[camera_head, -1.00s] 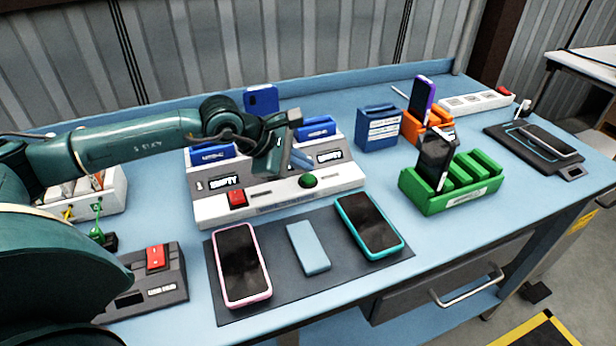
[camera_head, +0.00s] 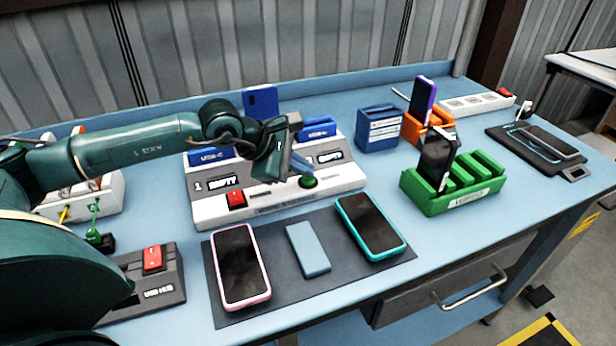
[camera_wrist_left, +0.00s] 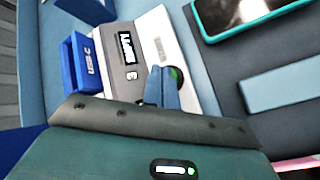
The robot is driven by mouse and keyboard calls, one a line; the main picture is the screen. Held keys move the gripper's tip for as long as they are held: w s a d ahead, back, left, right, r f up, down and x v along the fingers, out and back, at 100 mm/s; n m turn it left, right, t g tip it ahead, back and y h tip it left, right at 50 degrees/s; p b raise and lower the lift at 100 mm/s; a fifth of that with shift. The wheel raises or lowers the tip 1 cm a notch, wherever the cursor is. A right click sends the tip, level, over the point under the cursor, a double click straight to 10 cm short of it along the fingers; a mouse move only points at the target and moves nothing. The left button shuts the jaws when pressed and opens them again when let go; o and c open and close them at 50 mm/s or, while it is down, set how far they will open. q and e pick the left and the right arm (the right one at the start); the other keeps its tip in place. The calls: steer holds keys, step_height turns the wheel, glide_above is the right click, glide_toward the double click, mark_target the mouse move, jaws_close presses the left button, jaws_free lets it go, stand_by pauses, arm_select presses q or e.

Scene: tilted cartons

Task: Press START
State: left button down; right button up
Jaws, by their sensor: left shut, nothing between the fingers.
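A white charging station (camera_head: 270,205) with a grey sloped panel stands at the middle of the bench. My right gripper is out of view.
A dark mat (camera_head: 285,305) in front holds a pink-edged phone (camera_head: 240,265), a pale blue block (camera_head: 308,249) and a teal-edged phone (camera_head: 370,226). A green rack (camera_head: 452,195) stands to the right. A hub with a red switch (camera_head: 152,258) is at the left.

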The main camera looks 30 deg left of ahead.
mark_target(302, 179)
arm_select(q)
steer(key=shift+f+b, duration=0.4)
steer(key=shift+r, duration=0.1)
stand_by(0.5)
steer(key=shift+r+p, duration=0.35)
steer(key=shift+r, duration=0.5)
steer(key=shift+r+p, duration=1.25)
steer(key=shift+r, duration=1.35)
steer(key=shift+f, duration=0.1)
